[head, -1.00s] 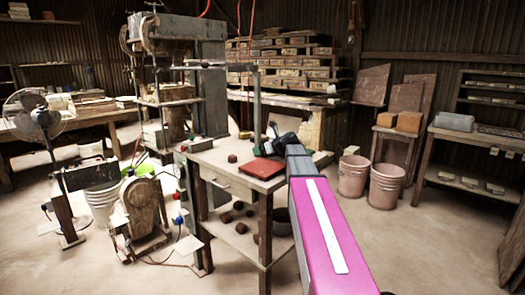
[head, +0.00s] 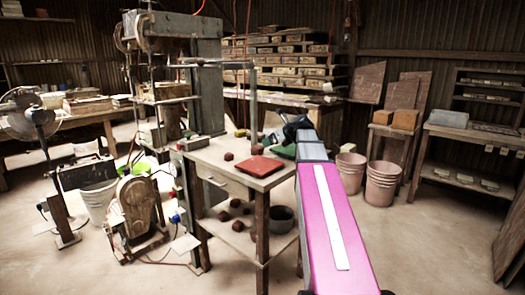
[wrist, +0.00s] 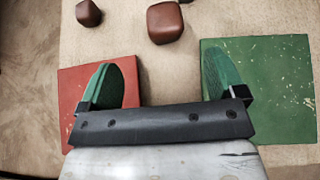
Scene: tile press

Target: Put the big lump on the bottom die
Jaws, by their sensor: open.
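The big lump (wrist: 165,22) is a rounded brown block on the table at the top middle of the wrist view, beyond my fingers. A smaller dark lump (wrist: 88,13) lies to its left. In the head view two lumps (head: 228,156) (head: 257,149) sit on the table, left of and behind the red mat. My gripper (wrist: 165,62) is open and empty, its green fingers spread above the red and green mats. The tall press (head: 205,85) stands behind the table at left; I cannot clearly make out its bottom die.
The red mat (head: 251,167) and green mat (wrist: 262,90) lie on the table (head: 220,165). More lumps (head: 224,215) and a dark pot (head: 282,218) are on its lower shelf. A machine with a wheel (head: 138,205) and a fan (head: 35,120) stand left; pink buckets (head: 384,187) stand right.

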